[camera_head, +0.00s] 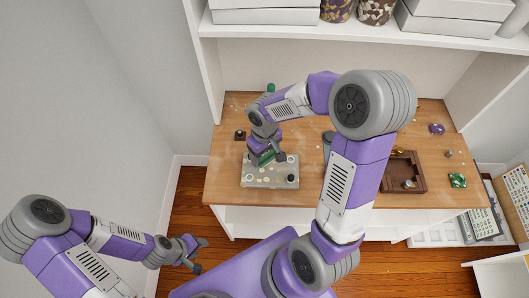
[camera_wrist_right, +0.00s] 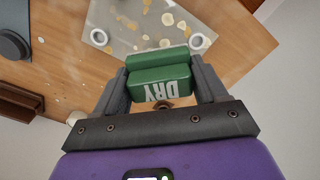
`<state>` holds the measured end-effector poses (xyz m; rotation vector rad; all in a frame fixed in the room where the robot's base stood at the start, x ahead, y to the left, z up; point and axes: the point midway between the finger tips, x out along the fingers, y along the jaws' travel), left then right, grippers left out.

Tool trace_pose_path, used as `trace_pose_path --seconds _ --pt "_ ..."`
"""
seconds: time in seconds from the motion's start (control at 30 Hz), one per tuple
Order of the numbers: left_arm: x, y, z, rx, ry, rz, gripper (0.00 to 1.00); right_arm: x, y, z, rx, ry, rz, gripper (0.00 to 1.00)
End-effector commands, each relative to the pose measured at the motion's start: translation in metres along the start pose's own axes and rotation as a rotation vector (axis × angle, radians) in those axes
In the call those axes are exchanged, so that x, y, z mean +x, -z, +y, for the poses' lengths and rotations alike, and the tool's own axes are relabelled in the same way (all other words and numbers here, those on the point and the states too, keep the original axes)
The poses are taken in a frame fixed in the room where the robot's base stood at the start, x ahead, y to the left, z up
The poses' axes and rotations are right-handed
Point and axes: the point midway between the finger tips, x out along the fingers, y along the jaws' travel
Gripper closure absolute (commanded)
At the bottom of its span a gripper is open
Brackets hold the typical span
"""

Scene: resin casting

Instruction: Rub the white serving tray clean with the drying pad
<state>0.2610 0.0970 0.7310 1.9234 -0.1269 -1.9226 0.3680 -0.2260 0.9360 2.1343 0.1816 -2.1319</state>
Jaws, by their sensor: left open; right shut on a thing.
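The white serving tray (camera_head: 256,183) lies on the wooden table, its top dotted with cream and tan spots. In the right wrist view the tray (camera_wrist_right: 133,42) appears pale and see-through, with two round grey-and-white pieces at its sides. I cannot tell whether the pad touches the tray. My left gripper (camera_head: 194,253) is open and empty, low at the left, away from the table.
A brown wooden compartment tray (camera_head: 418,188) stands on the table's right side. A purple piece (camera_head: 437,129) and a green piece (camera_head: 457,180) lie near the right edge. A dark small block (camera_head: 240,135) is at the left. A white shelf (camera_head: 350,34) with boxes overhangs the back.

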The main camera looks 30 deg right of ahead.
Motion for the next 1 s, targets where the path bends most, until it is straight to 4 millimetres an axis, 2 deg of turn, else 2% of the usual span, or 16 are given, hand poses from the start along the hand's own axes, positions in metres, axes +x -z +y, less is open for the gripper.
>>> trace_pose_path --seconds 0.37,0.8,1.0 --pt "0.006 0.000 -0.002 0.000 0.000 0.000 0.57 0.007 0.001 -0.001 0.000 0.000 -0.001 0.70" --pt "0.042 0.002 -0.016 0.000 0.000 0.000 0.57 0.050 0.006 -0.005 0.000 0.000 0.000 0.70" --pt "0.051 0.002 -0.019 0.000 0.000 0.000 0.57 0.061 0.008 -0.006 0.000 -0.001 0.001 0.70"
